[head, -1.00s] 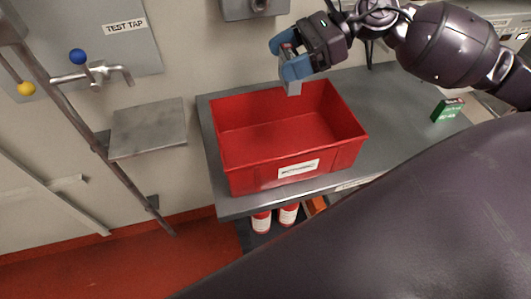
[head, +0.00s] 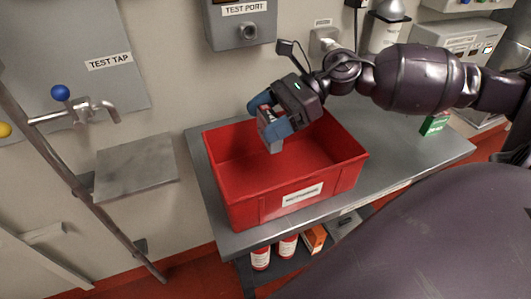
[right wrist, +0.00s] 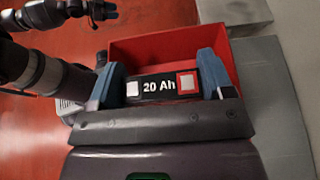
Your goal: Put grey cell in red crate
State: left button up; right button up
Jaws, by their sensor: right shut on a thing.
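The red crate (head: 245,205) stands on a grey bench with its open top facing up. My right gripper (head: 268,120) has blue fingers and is shut on the grey cell (head: 274,143), over the crate's opening near its back side. The cell hangs down from the fingers, its lower end at about rim height or a little below. In the right wrist view the cell (right wrist: 160,86) shows a dark top marked "20 Ah" between the fingers, with the crate (right wrist: 165,48) behind it. My left gripper (right wrist: 98,12) shows small at the upper left there; its jaws are unclear.
A green box (head: 434,125) stands on the grey bench (head: 385,170), right of the crate. A metal tap (head: 90,108) and a small grey shelf (head: 135,168) are at the left. Red-and-white cylinders (head: 261,257) stand below the bench. The bench right of the crate is mostly clear.

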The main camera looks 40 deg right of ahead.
notch_tip(320, 180, down, 5)
jog(key=shift+r, duration=0.15)
jog(key=shift+f+b, duration=0.55)
jog(key=shift+f, duration=1.9)
jog(key=shift+f, duration=0.55)
jog(key=o, duration=1.1)
jog(key=shift+f, duration=0.1)
